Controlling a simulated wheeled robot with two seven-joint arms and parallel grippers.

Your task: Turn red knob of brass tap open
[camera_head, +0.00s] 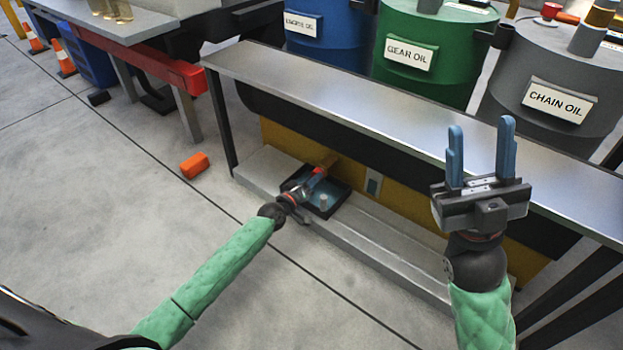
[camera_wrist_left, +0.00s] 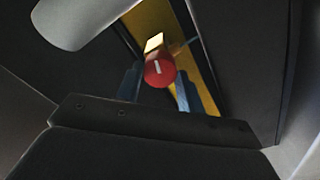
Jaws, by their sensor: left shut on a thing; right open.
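The brass tap (camera_head: 331,160) sticks out low from the yellow panel under the steel bench, and its body is mostly hidden by my gripper. Its red knob (camera_wrist_left: 160,70) is round with a white mark and sits between my blue fingers in the left wrist view. The knob is a small red patch (camera_head: 319,171) in the head view. My left gripper (camera_head: 309,182) is shut on the red knob. My right gripper (camera_head: 481,128) is open and empty, raised in front of the bench at the right.
The steel bench top (camera_head: 390,115) overhangs this area. Several oil drums, including the green gear oil drum (camera_head: 435,60), stand behind. An orange block (camera_head: 194,166) lies on the open floor at left.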

